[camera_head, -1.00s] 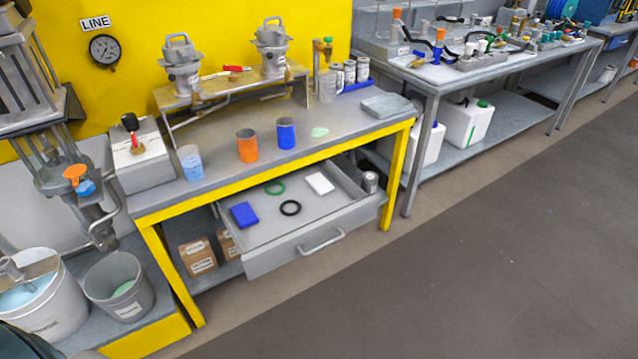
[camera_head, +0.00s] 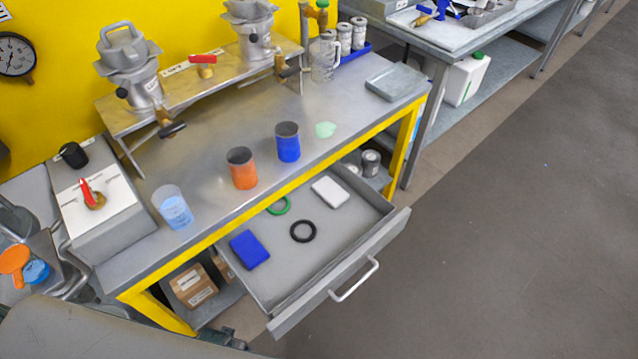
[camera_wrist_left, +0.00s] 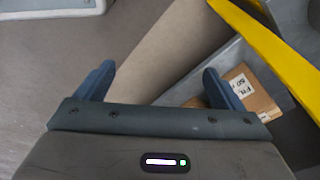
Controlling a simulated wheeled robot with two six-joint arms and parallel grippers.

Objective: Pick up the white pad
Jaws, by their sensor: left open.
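The white pad (camera_head: 330,192) is a small flat block lying in the open drawer (camera_head: 345,240) under the bench, toward the drawer's back right. In the left wrist view my left gripper (camera_wrist_left: 160,85) is open with nothing between its fingers. It points down over the floor, and a cardboard box on the lower shelf shows beyond its right finger. The pad does not show in the left wrist view.
A blue pad (camera_head: 249,249), a black ring (camera_head: 303,231) and a green ring (camera_head: 279,206) share the drawer. Orange (camera_head: 242,168) and blue (camera_head: 288,142) cups and a clear beaker (camera_head: 173,207) stand on the bench above. Cardboard boxes (camera_head: 192,286) sit below. The floor at right is clear.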

